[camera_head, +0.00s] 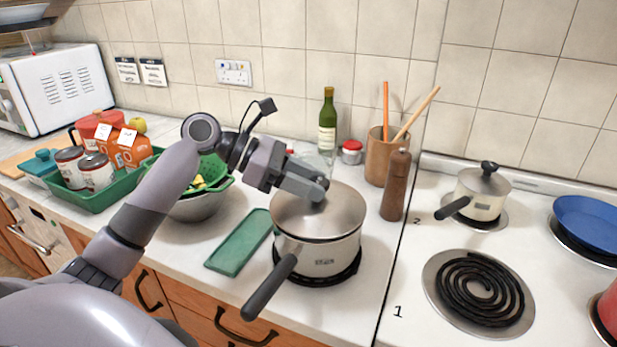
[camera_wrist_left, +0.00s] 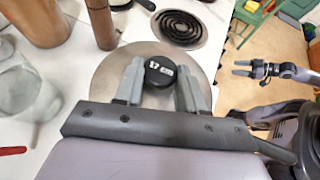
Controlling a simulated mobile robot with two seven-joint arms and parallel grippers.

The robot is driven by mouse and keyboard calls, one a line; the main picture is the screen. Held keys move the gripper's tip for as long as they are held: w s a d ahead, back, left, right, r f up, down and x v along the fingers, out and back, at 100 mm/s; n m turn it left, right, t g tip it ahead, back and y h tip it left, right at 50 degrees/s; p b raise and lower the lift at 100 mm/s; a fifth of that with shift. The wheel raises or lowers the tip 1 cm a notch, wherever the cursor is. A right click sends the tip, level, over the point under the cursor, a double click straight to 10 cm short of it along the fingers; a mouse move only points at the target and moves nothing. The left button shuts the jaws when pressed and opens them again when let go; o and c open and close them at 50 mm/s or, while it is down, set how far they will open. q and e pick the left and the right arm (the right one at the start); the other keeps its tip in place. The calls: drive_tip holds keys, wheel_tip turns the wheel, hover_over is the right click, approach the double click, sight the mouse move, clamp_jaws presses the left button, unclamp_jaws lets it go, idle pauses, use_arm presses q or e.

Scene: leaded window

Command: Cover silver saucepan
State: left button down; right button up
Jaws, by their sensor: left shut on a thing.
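The silver saucepan (camera_head: 318,258) stands on a dark round trivet on the white counter, its black handle pointing to the front left. Its silver lid (camera_head: 330,215) lies over the top and looks level, with no clear gap at the rim. My left gripper (camera_head: 318,190) is above the lid, shut on its knob. In the left wrist view the two fingers (camera_wrist_left: 160,85) stand either side of the black knob (camera_wrist_left: 160,72), above the lid (camera_wrist_left: 105,80). My right gripper (camera_wrist_left: 245,68) is at the right of that view, fingers apart and empty.
A green tray (camera_head: 240,243) lies left of the saucepan. A colander in a bowl (camera_head: 198,207) is behind my left arm. A pepper mill (camera_head: 396,185) and utensil pot (camera_head: 378,158) stand behind right. A bare coil burner (camera_head: 479,290) and small lidded pan (camera_head: 482,196) are at right.

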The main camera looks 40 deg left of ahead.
use_arm(q)
drive_tip(key=shift+p, duration=0.45)
idle(0.6)
drive_tip(key=shift+f, duration=0.55)
idle(1.1)
unclamp_jaws()
idle(0.4)
drive_tip(key=shift+r, duration=0.1)
drive_tip(key=shift+r, duration=3.4)
